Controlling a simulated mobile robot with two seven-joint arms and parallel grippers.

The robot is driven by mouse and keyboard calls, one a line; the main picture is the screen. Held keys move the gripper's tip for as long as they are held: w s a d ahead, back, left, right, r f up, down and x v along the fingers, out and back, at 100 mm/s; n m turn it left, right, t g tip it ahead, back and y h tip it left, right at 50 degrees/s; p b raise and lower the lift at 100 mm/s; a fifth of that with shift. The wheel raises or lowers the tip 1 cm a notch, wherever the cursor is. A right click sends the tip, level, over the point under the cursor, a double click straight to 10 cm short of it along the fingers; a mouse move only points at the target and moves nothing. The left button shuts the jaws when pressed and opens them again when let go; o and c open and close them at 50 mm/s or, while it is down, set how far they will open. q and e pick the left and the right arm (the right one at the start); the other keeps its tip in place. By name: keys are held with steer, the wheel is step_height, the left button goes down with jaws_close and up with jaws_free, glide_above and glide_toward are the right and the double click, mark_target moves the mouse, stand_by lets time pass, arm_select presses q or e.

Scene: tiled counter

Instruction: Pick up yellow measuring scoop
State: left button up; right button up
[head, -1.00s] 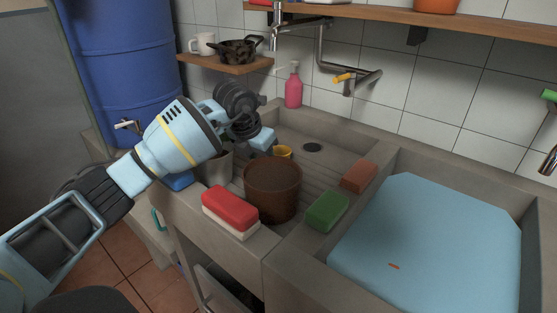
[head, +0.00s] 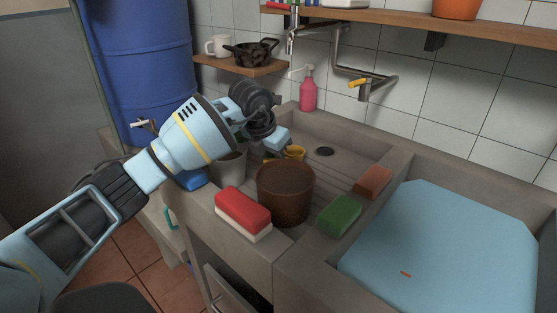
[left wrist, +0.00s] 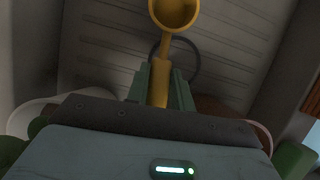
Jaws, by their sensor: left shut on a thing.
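The yellow measuring scoop (head: 295,153) is in the left sink basin, behind the brown pot, and is partly hidden in the head view. In the left wrist view the scoop (left wrist: 163,50) has its round bowl at the top edge and its handle running down between the fingers. My left gripper (left wrist: 160,88) is shut on the scoop's handle. In the head view my left gripper (head: 273,151) reaches down into the basin from the left. I cannot tell whether the scoop touches the basin floor. My right gripper is not in view.
The brown pot (head: 285,195) stands close in front of the scoop. A grey container (head: 230,165) is below my left wrist. A red and white sponge (head: 243,213) and a green sponge (head: 340,216) lie on the ledges. A pink bottle (head: 308,92) stands behind. Blue fills the right basin (head: 440,240).

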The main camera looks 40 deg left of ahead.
arm_select(q)
step_height(320, 180, up, 9)
steer(key=shift+r+p, duration=0.1)
steer(key=shift+p, duration=0.5)
steer(key=o, duration=0.4)
jaws_close()
